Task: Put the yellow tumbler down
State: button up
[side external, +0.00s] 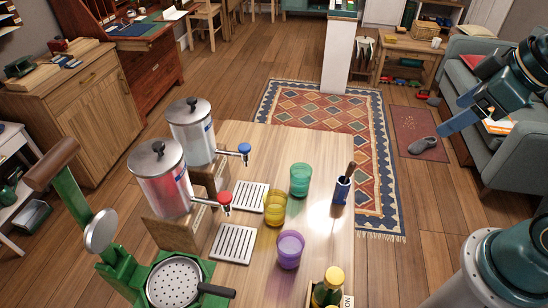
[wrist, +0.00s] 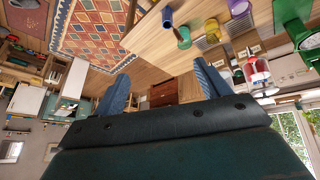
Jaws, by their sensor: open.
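The yellow tumbler (side external: 275,208) stands upright on the wooden table, at the right side of the drip trays and between the green tumbler (side external: 300,179) and the purple tumbler (side external: 289,249). The yellow tumbler also shows in the wrist view (wrist: 211,30), near the top. My gripper (side external: 456,111) is at the upper right in the side view, in the air well away from the table and the tumblers. In the wrist view its two blue fingers (wrist: 160,74) are spread apart with nothing between them.
Two drink dispensers (side external: 165,180) with red and blue taps stand left of the drip trays (side external: 234,243). A green press (side external: 170,275) is at the front left. A blue cup (side external: 341,190) and a yellow-capped bottle (side external: 328,288) stand on the right. The table's far part is clear.

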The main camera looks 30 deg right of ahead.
jog(key=shift+o, duration=0.5)
jog(key=s+m, duration=0.2)
jog(key=s+r, duration=0.1)
jog(key=shift+s+d+m, duration=0.2)
jog(key=shift+d+m, duration=0.1)
jog(key=shift+m, duration=0.1)
jog(key=shift+w, duration=0.1)
jog(key=w+a+f+m+y, duration=0.4)
jog(key=w+a+f, duration=0.2)
jog(key=w+a, duration=0.2)
jog(key=w+a+f+m+y, duration=0.4)
jog(key=w+a+f, duration=0.1)
jog(key=w+a, duration=0.35)
jog(key=w+a+f+m+t+y, duration=0.1)
jog(key=w+f+m, duration=0.4)
jog(key=f+m, duration=0.7)
jog(key=shift+w+a+f+m+t, duration=0.3)
jog(key=shift+a+m+t, duration=0.7)
jog(key=shift+m, duration=2.5)
jog(key=shift+d+t, duration=0.3)
